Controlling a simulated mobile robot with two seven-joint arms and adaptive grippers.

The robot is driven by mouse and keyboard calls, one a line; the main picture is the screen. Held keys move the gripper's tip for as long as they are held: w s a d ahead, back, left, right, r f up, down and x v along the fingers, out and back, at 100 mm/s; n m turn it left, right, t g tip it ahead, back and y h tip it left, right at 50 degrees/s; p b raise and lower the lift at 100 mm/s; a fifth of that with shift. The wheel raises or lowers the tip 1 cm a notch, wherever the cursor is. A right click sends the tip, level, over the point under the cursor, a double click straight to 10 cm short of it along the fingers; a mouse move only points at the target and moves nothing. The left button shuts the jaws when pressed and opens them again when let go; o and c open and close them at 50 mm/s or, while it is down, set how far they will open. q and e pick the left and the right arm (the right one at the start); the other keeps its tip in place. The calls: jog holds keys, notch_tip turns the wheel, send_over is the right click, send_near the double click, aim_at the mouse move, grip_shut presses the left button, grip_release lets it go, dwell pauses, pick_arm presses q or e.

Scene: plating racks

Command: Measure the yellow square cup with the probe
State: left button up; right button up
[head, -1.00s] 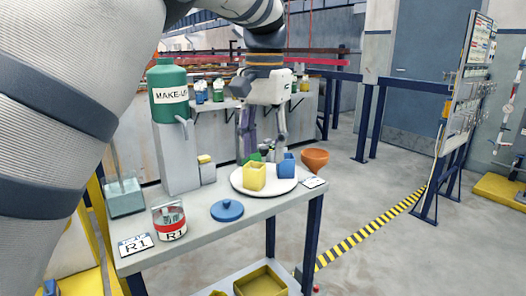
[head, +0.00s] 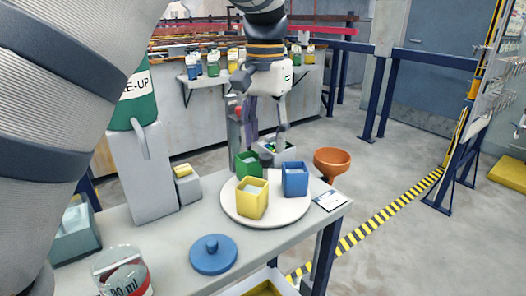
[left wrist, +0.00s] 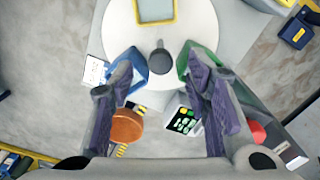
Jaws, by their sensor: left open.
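The yellow square cup (head: 252,199) stands upright on a white round plate (head: 240,212), at its near side. It shows partly at the top of the left wrist view (left wrist: 155,10). A blue cup (head: 295,180) and a green cup (head: 247,162) stand behind it on the plate. My left gripper (head: 263,148) points down behind the cups, open. In the left wrist view, a dark grey knobbed piece (left wrist: 160,60), perhaps the probe, shows between its fingertips (left wrist: 161,70); I cannot tell contact. My right gripper is not in view.
A blue lid (head: 213,254), a labelled can (head: 122,272) and a grey stand with a green bottle (head: 135,100) are to the left. Open floor lies right of the table.

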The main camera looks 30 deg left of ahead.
aim_at(265, 156)
pick_arm(q)
jog(key=shift+f, duration=2.15)
grip_shut()
jog(key=shift+w, duration=0.1)
